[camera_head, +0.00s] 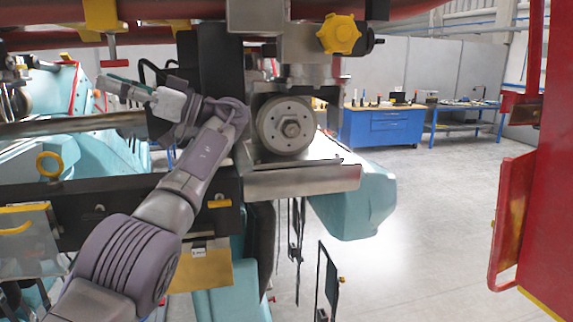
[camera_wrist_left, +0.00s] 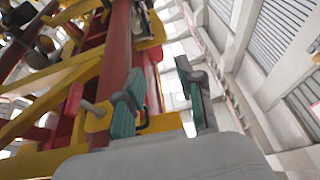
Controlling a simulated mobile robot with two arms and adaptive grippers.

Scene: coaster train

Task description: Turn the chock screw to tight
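A screw with a red cross handle (camera_head: 113,63) hangs below a yellow bracket (camera_head: 101,16) at the upper left of the head view; I take it as the chock screw, though no label shows. My left gripper (camera_head: 108,85) is just below this handle and points left, with no clear contact. In the left wrist view the two teal-padded fingers of my left gripper (camera_wrist_left: 163,105) stand wide apart with nothing between them. A grey rod (camera_wrist_left: 94,107) by a yellow block shows beside the left finger; I cannot tell if it belongs to the screw. My right gripper is out of view.
A yellow knob (camera_head: 339,34) and a round metal hub (camera_head: 286,125) are right of my left arm. A dark beam (camera_head: 110,200) runs below the gripper. A red frame (camera_head: 545,150) stands at the far right. Open floor and a blue workbench (camera_head: 384,125) lie behind.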

